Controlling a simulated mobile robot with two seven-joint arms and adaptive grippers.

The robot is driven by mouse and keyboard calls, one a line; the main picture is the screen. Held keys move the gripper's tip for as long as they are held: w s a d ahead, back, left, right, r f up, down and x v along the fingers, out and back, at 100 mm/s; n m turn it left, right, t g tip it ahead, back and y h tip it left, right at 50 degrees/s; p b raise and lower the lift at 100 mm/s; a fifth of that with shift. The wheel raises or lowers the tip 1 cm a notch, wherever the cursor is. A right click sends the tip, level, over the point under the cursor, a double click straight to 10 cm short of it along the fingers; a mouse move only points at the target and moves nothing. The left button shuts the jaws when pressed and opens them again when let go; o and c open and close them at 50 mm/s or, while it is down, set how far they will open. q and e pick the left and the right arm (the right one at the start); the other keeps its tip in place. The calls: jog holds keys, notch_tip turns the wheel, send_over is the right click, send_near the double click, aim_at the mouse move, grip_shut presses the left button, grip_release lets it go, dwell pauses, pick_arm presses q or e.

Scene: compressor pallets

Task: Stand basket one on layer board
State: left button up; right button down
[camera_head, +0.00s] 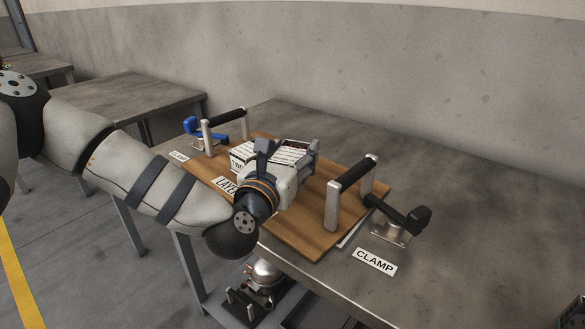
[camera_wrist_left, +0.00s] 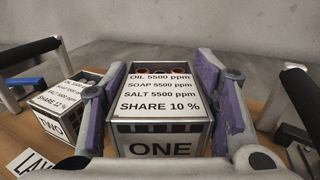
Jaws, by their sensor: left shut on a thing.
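Basket one (camera_wrist_left: 160,118) is a grey box with a white label reading "ONE" and "SHARE 10 %"; red-ringed round items show at its far end. My left gripper (camera_wrist_left: 162,100) is shut on it, one purple-padded finger on each side. In the head view the left gripper (camera_head: 287,160) is over the layer board (camera_head: 290,225), a brown wooden plate with two upright black-topped handles. Basket one is largely hidden there by the gripper and wrist. Its underside is out of sight, so I cannot tell if it touches the board. My right gripper is not in view.
Basket two (camera_wrist_left: 60,122) stands on the board left of basket one. A black-handled clamp (camera_head: 400,217) sits at the board's right, a blue-handled one (camera_head: 205,130) at its far left. A wall is behind.

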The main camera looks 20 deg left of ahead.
pick_arm(q)
jog(key=f, duration=0.3)
jog(key=shift+w+a+f, duration=0.1)
jog(key=shift+w+f, duration=0.1)
jog(key=shift+f+b, duration=0.15)
jog(key=shift+b, duration=0.15)
jog(key=o, duration=1.6)
